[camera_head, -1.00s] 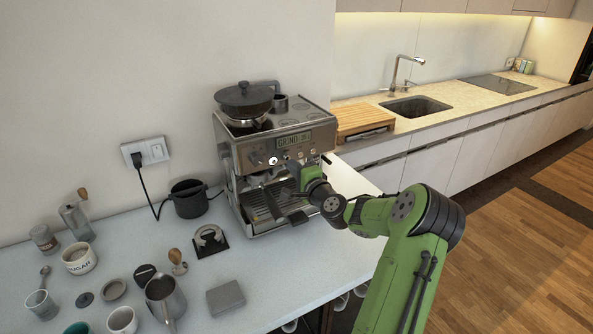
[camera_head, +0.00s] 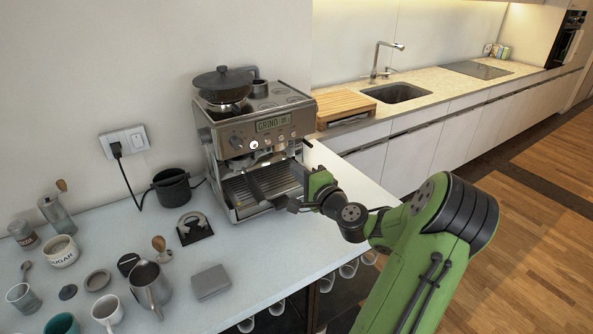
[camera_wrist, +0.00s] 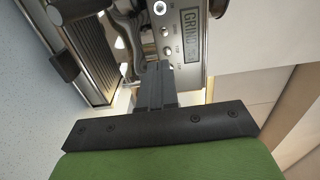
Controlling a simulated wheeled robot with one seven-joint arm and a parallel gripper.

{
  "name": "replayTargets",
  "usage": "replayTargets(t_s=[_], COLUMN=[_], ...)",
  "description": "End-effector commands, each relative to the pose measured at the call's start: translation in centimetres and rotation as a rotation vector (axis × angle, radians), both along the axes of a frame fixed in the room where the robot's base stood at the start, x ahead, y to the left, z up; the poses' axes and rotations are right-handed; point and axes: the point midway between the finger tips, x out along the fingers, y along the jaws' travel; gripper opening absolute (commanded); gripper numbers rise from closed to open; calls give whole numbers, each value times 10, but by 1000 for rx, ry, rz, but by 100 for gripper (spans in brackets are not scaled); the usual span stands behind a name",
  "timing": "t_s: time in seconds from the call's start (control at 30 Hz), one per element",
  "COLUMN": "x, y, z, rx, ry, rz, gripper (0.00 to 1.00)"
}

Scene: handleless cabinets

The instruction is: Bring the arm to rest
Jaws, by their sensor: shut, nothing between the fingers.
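My green arm reaches in from the lower right of the head view. My gripper (camera_head: 297,190) is at the right front of the espresso machine (camera_head: 258,150), close to it; I cannot tell whether it touches. In the wrist view my gripper (camera_wrist: 155,75) shows as dark fingers held together with nothing between them. They point toward the machine's front panel (camera_wrist: 187,45), which has buttons and a display.
The white counter (camera_head: 255,255) holds a metal pitcher (camera_head: 150,285), a grey slab (camera_head: 210,281), a tamper (camera_head: 160,246), several cups and a black knock box (camera_head: 172,187). Glasses hang below the front edge. A sink (camera_head: 396,92) is at the back right, above open wooden floor (camera_head: 520,225).

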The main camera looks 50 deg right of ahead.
Motion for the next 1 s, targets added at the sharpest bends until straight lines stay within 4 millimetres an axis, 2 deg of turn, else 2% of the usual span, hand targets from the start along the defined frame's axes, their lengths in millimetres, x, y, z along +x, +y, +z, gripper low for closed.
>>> replayTargets(t_s=[0.37,0.47,0.57,0.63,0.67,0.7,0.77,0.83,0.9,0.97,1.0], x=[1,12,41,55,57,54,41,17,-15,-47,-69], y=[0,18,78,139,165,200,243,283,312,330,339], z=[0,-1,-8,-16,-21,-26,-30,-30,-23,-15,-9], rx=[0,-35,-159,-303,-376,-477,-627,-795,-948,-1061,-1128], ry=[1,44,193,347,418,515,648,778,885,956,990], rz=[1,53,221,388,460,557,678,787,865,913,937], gripper=[0,0,0,0,0,0,0,0,0,0,0])
